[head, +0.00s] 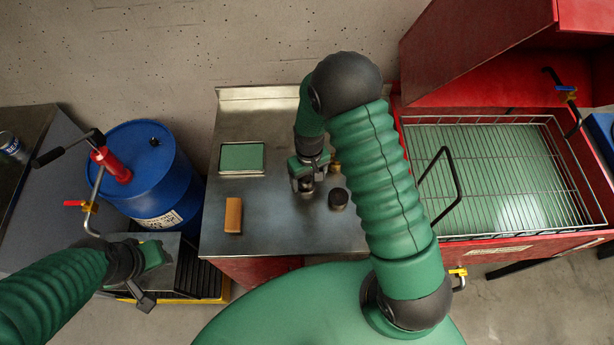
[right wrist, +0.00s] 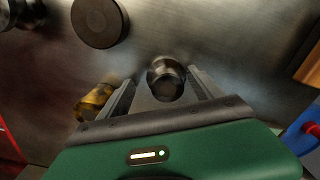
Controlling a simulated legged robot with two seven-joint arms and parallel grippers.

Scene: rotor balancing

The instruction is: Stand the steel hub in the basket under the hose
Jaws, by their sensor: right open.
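A small steel, stepped round part, apparently the steel hub (right wrist: 166,78), stands on the metal bench between the fingers of my right gripper (right wrist: 163,88). The fingers are apart, one on each side of it. In the head view my right gripper (head: 305,184) points down at the bench and mostly hides this part. The wire basket (head: 480,119) sits in the red wash tank at the right. A thin black hose-like line (head: 575,128) with a blue-handled valve is at its far right side. My left gripper (head: 146,280) is at the lower left, away from the bench; its jaw opening is unclear.
On the bench (head: 285,225), a dark round piece (head: 338,199) and a brass piece (head: 335,167) are close to my right gripper. A green pad (head: 242,157) and an orange-brown block (head: 233,215) lie left. A black bent bar (head: 452,168) rises at the basket's left side.

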